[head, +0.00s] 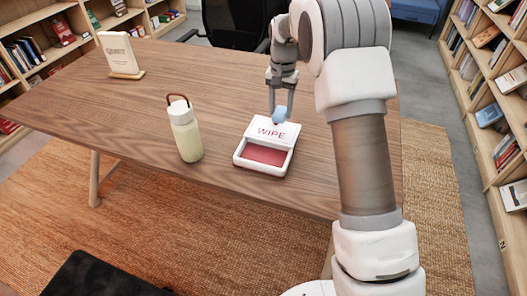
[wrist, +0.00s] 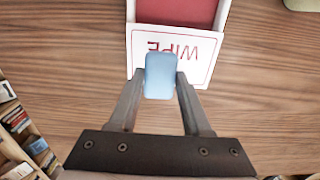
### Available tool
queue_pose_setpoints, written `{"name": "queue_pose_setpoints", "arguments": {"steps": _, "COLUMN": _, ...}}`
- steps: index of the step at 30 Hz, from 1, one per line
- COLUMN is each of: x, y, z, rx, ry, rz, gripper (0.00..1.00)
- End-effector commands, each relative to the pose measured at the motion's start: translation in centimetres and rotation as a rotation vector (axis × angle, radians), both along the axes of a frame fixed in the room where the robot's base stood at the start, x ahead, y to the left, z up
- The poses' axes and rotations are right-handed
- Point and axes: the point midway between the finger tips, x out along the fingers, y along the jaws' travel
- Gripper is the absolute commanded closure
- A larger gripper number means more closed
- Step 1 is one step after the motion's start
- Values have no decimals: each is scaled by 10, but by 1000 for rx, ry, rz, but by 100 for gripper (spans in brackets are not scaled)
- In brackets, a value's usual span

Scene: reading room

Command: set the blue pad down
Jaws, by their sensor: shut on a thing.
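The blue pad (head: 280,114) is small and light blue, and my gripper (head: 279,112) is shut on it. In the wrist view the pad (wrist: 160,75) sits between the two fingertips (wrist: 161,88), in front of a white panel marked WIPE. That panel belongs to a white box (head: 241,161) with a red inside floor, standing on the wooden table. In the head view the pad overlaps the far edge of the WIPE panel. I cannot tell whether the pad touches the panel or is above it.
A pale bottle with a dark red loop (head: 186,132) stands left of the box. A sign on a wooden base (head: 120,55) stands at the table's far left. The wooden table (head: 225,85) is clear behind the box. Bookshelves (head: 500,110) line the right side.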

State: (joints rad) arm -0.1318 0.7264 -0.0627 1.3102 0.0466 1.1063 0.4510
Motion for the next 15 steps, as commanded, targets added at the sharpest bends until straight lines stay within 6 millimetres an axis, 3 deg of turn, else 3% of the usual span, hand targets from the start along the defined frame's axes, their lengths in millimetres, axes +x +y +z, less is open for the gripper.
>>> {"name": "queue_pose_setpoints", "arguments": {"steps": 9, "x": -54, "y": 39, "z": -42, "rx": -1, "ry": 1, "rz": 5, "gripper": 100}}
{"name": "queue_pose_setpoints", "arguments": {"steps": 15, "x": -72, "y": 52, "z": -54, "rx": 0, "ry": 0, "rz": 2, "gripper": 100}}
